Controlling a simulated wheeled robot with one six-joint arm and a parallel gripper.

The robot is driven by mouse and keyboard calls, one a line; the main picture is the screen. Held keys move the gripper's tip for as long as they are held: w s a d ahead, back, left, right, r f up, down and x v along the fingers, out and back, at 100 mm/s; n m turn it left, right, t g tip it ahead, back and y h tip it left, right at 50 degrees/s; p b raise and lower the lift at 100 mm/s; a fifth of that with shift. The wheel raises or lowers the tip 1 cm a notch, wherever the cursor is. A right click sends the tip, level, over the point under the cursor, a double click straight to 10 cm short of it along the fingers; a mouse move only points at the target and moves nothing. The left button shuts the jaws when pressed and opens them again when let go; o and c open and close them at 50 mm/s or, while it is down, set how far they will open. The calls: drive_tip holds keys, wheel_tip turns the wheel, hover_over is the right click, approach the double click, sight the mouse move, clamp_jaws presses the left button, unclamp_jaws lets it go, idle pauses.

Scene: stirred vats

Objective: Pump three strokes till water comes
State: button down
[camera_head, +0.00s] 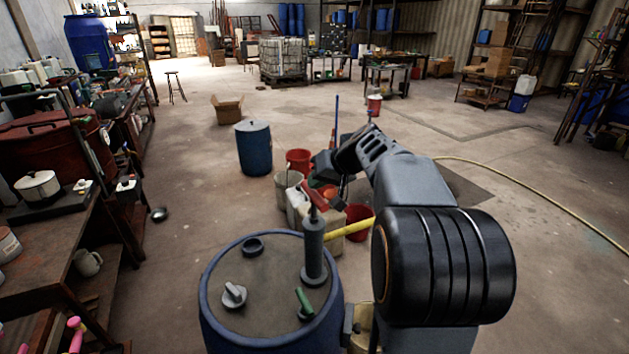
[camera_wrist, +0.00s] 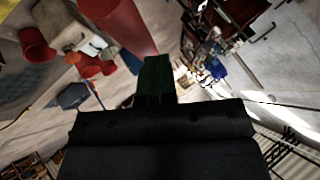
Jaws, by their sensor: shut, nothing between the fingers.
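A grey hand pump (camera_head: 314,252) stands upright on the lid of a blue drum (camera_head: 262,285). Its red handle (camera_head: 316,196) rises from the top of the pump. A yellow spout (camera_head: 348,230) runs out to the right. My gripper (camera_head: 325,172) is close above the handle in the head view, partly lost against the clutter behind. In the wrist view my gripper (camera_wrist: 155,65) shows shut and empty, its dark green fingers just beside a red bar (camera_wrist: 118,22) that looks like the handle. I cannot tell whether they touch. No water shows.
A green lever (camera_head: 305,303), a grey cap (camera_head: 234,295) and a dark ring (camera_head: 252,247) sit on the drum lid. Red buckets (camera_head: 299,159) and canisters crowd behind the pump. A bench with a pot (camera_head: 38,187) stands left. Open floor lies beyond.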

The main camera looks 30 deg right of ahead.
sight(316, 194)
drive_tip(key=shift+f+b, duration=2.1)
drive_tip(key=shift+f, duration=0.2)
idle(1.2)
drive_tip(key=shift+r, duration=0.2)
drive_tip(key=shift+r+p, duration=2.4)
drive_tip(key=shift+r, duration=1.2)
drive_tip(key=shift+r+p, duration=2)
drive_tip(key=shift+r, duration=0.9)
